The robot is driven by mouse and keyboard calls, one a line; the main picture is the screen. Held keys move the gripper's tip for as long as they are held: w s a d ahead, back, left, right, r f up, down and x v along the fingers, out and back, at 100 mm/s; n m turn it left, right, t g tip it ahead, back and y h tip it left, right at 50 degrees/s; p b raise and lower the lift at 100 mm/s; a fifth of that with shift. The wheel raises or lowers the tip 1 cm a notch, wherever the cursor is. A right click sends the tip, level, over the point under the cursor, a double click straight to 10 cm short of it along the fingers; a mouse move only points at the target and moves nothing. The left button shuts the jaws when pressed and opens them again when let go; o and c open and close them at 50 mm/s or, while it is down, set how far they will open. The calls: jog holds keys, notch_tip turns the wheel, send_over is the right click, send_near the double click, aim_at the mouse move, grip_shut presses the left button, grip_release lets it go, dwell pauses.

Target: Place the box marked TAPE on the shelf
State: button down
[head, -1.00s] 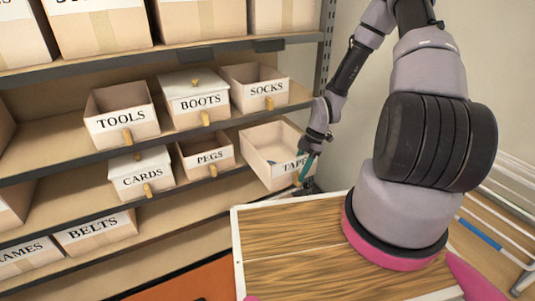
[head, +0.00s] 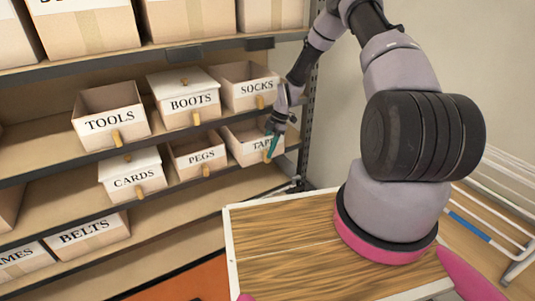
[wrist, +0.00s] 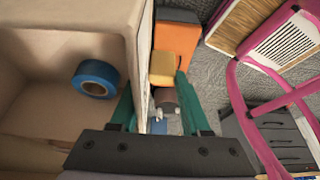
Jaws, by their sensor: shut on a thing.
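The box marked TAPE (head: 243,150) is an open tan box with a white front label and a wooden peg handle. In the head view it sits at shelf level, right of the PEGS box (head: 200,157). My gripper (head: 271,147) is at its front right, shut on the box. In the wrist view the teal fingers (wrist: 158,108) straddle the front wall and handle of the TAPE box (wrist: 52,38). A blue roll of tape (wrist: 95,78) lies inside it. The contact under the box is hard to make out.
The shelf (head: 65,204) also holds the CARDS box (head: 133,176), with the TOOLS (head: 110,118), BOOTS (head: 184,98) and SOCKS (head: 248,88) boxes above. A grey upright (head: 310,110) stands close to the right. A wooden-topped surface (head: 285,240) is in front.

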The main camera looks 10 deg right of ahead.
notch_tip(320, 180, down, 2)
jog(key=shift+f, duration=0.1)
jog(key=shift+c, duration=1.8)
grip_release()
